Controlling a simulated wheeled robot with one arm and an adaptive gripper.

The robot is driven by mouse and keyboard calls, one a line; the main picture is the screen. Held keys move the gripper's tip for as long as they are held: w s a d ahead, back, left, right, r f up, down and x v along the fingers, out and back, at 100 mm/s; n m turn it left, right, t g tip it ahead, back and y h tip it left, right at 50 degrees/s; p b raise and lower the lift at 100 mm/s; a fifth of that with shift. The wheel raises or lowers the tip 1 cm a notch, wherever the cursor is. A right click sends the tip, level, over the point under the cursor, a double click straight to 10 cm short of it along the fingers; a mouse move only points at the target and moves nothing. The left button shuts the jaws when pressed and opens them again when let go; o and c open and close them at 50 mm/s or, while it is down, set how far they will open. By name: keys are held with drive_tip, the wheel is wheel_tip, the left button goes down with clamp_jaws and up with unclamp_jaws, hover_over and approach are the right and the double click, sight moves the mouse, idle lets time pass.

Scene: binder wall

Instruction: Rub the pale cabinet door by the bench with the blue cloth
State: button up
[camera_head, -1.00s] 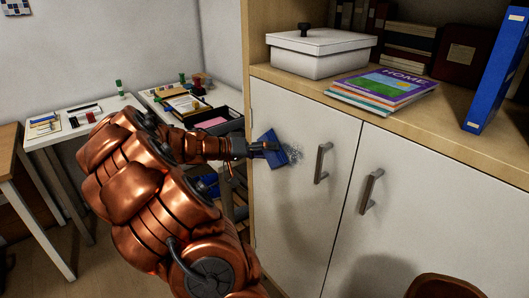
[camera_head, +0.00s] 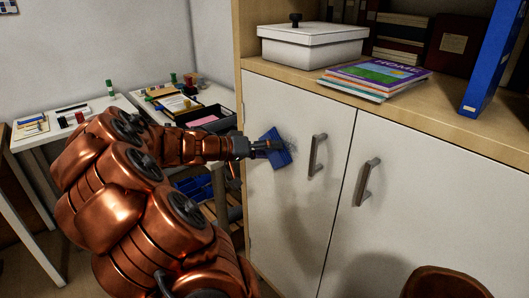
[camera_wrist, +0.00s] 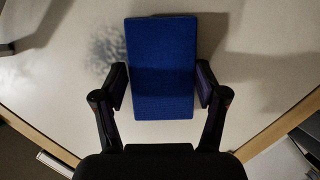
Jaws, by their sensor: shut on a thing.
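The blue cloth (camera_head: 277,150) is a flat blue rectangle, held against or very near the pale cabinet door (camera_head: 292,205). My gripper (camera_head: 262,149) is shut on the cloth; in the wrist view my gripper (camera_wrist: 161,88) has a finger on each side edge of the cloth (camera_wrist: 161,60). The door is the left one of two, with a metal bar handle (camera_head: 317,155) to the right of the cloth. A grey speckled smudge (camera_wrist: 108,50) shows on the door beside the cloth in the wrist view. In the head view the cloth partly covers it.
A wooden shelf top (camera_head: 300,82) above the doors bears a white lidded box (camera_head: 312,48), magazines (camera_head: 376,78) and a blue binder (camera_head: 494,62). White tables (camera_head: 60,125) with stamps and trays stand left. A brown rounded thing (camera_head: 444,283) is at the bottom right.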

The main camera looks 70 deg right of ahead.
sight(266, 139)
drive_tip(key=shift+s+a+b, duration=0.35)
drive_tip(key=shift+s+b, duration=0.1)
drive_tip(key=shift+s, duration=0.25)
drive_tip(key=shift+s+a+b, duration=0.3)
drive_tip(key=shift+s+b, duration=0.15)
drive_tip(key=shift+s, duration=0.2)
drive_tip(key=shift+s+a+b, duration=0.35)
drive_tip(key=shift+s+b, duration=0.1)
drive_tip(key=shift+s, duration=0.25)
drive_tip(key=shift+s+a+b, duration=0.45)
drive_tip(key=shift+s+a, duration=0.05)
drive_tip(key=shift+s, duration=0.3)
drive_tip(key=shift+s+a+b, duration=0.45)
drive_tip(key=shift+s, duration=0.3)
drive_tip(key=shift+w+d, duration=0.1)
